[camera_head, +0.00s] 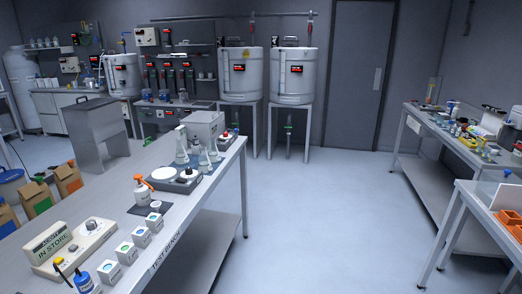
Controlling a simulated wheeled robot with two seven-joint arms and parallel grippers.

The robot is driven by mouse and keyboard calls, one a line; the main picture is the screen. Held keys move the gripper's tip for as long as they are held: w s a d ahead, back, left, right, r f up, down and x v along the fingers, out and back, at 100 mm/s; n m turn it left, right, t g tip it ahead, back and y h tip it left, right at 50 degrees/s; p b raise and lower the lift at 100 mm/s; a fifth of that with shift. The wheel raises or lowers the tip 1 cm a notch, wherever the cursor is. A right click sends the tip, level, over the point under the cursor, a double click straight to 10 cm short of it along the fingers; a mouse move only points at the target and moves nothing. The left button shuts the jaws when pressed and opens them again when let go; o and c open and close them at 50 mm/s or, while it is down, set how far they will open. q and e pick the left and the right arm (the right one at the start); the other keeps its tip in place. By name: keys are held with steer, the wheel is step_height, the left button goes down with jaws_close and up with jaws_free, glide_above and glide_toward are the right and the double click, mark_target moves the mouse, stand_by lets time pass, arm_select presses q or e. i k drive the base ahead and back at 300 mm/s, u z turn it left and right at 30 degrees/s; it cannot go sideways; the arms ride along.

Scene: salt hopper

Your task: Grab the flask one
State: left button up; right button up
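Neither of my grippers is in view.
A hot plate or balance (176,178), an orange-topped spray bottle (140,188), small white boxes (141,236) and an "IN STORE" device (75,245) share the bench. Open floor (320,210) lies between it and the right-hand tables (440,145). Two tanks (292,75) stand behind.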

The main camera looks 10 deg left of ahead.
mark_target(204, 164)
steer(key=i, duration=3.6)
steer(key=u, duration=2.35)
